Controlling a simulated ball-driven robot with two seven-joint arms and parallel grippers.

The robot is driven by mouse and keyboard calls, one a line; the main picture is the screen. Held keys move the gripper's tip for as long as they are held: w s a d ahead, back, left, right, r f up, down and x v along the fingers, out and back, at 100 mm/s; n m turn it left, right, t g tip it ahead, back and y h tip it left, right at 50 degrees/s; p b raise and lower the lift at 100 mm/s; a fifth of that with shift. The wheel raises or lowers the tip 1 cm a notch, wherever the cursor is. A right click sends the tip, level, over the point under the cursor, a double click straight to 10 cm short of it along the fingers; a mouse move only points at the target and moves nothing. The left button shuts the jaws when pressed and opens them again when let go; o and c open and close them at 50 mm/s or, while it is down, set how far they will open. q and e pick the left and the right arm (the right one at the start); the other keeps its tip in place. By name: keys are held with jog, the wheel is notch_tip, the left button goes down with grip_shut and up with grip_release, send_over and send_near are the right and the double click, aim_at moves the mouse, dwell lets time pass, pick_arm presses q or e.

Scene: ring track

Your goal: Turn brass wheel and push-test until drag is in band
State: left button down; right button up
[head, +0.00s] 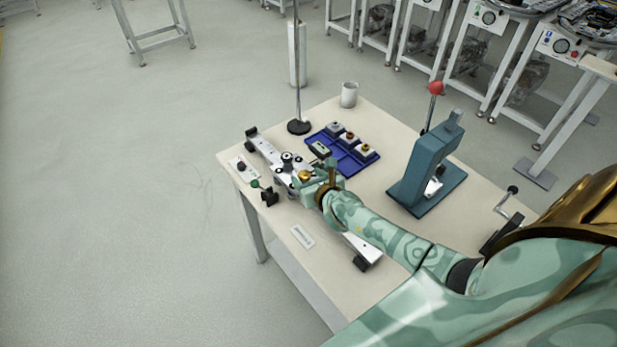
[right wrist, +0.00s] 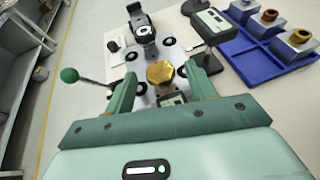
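The brass wheel (head: 304,176) sits on the carriage on the metal track (head: 268,150). In the right wrist view the brass wheel (right wrist: 160,74) lies between the fingers of my right gripper (right wrist: 159,80). The fingers are open, with a visible gap on each side of the wheel. In the head view my right gripper (head: 318,184) is over the carriage and hides part of it. A small display (right wrist: 172,99) shows just below the wheel; its reading is too small to make out. Black rollers (right wrist: 169,41) surround the wheel. My left gripper is not in view.
A green-knobbed lever (right wrist: 69,75) stands left of the carriage. A blue tray (head: 347,160) with several small blocks lies close on the right. A blue-grey press (head: 422,165) with a red knob, a white cup (head: 349,94) and a pole base (head: 299,127) stand on the table (head: 345,283).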

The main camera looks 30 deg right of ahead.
jog(key=shift+s+r, duration=0.2)
jog(key=shift+s, duration=0.3)
jog(key=p+v, duration=0.3)
jog(key=v, duration=1.2)
jog(key=shift+s, duration=0.2)
jog(key=shift+f, duration=0.15)
